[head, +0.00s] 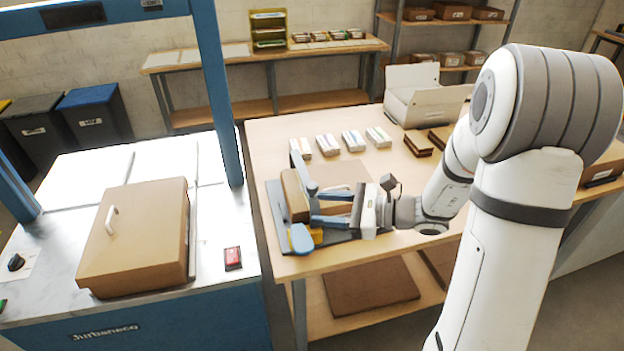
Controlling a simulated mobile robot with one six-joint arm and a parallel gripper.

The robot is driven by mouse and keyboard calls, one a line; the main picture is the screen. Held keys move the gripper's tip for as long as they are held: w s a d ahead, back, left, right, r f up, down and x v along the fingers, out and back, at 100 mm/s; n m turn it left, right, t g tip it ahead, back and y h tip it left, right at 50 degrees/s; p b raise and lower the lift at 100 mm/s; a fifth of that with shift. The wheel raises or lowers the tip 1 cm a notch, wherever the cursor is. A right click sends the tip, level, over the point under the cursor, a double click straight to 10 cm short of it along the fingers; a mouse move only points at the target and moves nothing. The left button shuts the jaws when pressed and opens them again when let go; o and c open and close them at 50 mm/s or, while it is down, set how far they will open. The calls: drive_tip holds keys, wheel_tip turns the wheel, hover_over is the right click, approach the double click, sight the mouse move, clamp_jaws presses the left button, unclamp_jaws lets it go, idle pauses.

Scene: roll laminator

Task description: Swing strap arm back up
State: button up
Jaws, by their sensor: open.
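My gripper (314,206) reaches in from the right over the near left part of the wooden table. Its two blue fingers are apart and point left at a tan block (294,196) on a dark base plate (275,217). A slim blue-grey upright piece (300,168) stands behind the block. My gripper partly hides the fixture.
Several small wrapped packs (353,140) lie behind the fixture on the table (268,140). An open white box (412,95) stands at the back right. On the left is a blue-framed machine with a tan lidded cover (140,235) and a red switch (233,258).

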sight(312, 185)
drive_tip(key=w+d+f+m+t, duration=0.3)
drive_tip(key=w+m+t, duration=0.2)
drive_tip(key=w, duration=0.1)
drive_tip(key=p+x, duration=0.2)
drive_tip(key=x, duration=0.5)
drive_tip(key=shift+a, duration=0.25)
drive_tip(key=shift+c, duration=0.4)
clamp_jaws()
